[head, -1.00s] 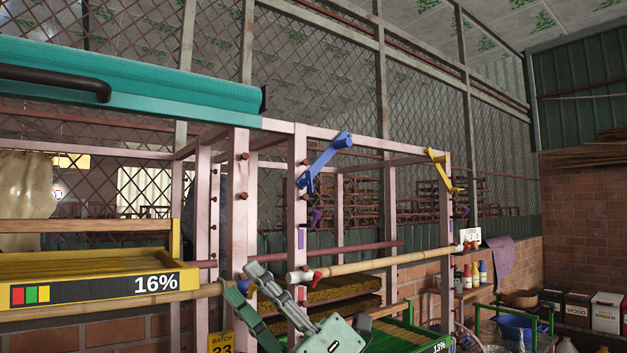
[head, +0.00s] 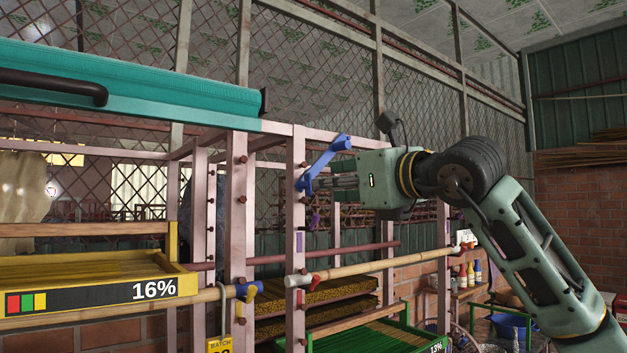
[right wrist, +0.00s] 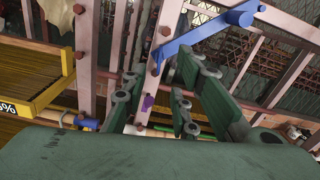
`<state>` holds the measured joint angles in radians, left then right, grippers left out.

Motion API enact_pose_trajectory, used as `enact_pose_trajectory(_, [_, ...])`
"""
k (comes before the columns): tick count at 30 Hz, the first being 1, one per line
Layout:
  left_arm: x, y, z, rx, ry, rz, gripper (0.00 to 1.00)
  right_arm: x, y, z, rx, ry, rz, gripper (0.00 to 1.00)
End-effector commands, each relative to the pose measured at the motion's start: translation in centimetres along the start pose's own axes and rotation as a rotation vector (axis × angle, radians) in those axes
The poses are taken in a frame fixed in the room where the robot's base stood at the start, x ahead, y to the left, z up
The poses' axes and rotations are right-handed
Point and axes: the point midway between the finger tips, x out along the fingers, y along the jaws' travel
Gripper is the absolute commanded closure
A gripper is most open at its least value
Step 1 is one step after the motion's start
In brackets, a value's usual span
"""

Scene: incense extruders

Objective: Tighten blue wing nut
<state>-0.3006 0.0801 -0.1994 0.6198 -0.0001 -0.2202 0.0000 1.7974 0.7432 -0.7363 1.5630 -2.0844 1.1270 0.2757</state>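A small blue wing nut (head: 249,291) sits at the end of the bamboo pole in front of the pink frame, low and left of my right gripper. It also shows in the right wrist view (right wrist: 88,122), at the lower left. A larger blue lever (head: 326,161) is fixed higher on a pink post; it crosses the top of the wrist view (right wrist: 205,40). My right gripper (head: 322,184) is level with the lever's lower end, close to it. Its fingers look apart and empty in the wrist view (right wrist: 160,85); contact with the lever cannot be told. My left gripper is not in view.
A bamboo pole with a red wing nut (head: 302,278) crosses the pink frame. A yellow tray marked 16% (head: 100,291) is at the left and a green tray (head: 350,340) is low in the middle.

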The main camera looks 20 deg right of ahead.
Motion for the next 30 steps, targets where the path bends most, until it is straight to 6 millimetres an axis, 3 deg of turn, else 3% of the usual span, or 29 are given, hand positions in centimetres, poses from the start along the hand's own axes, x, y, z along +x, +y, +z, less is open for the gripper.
enact_pose_trajectory(3, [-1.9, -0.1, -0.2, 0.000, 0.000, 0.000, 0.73, 2.2, 0.0, 0.5, 0.002, 0.003, 0.002, 0.73])
enact_pose_trajectory(9, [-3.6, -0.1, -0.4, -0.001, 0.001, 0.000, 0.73, 5.0, 0.0, 0.4, 0.002, 0.001, 0.003, 0.73])
enact_pose_trajectory(22, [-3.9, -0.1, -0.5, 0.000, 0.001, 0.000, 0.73, 6.1, 0.1, 0.0, 0.001, -0.001, 0.004, 0.73])
enact_pose_trajectory(30, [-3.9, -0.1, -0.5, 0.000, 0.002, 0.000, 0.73, 6.1, 0.1, 0.0, 0.001, -0.001, 0.004, 0.97])
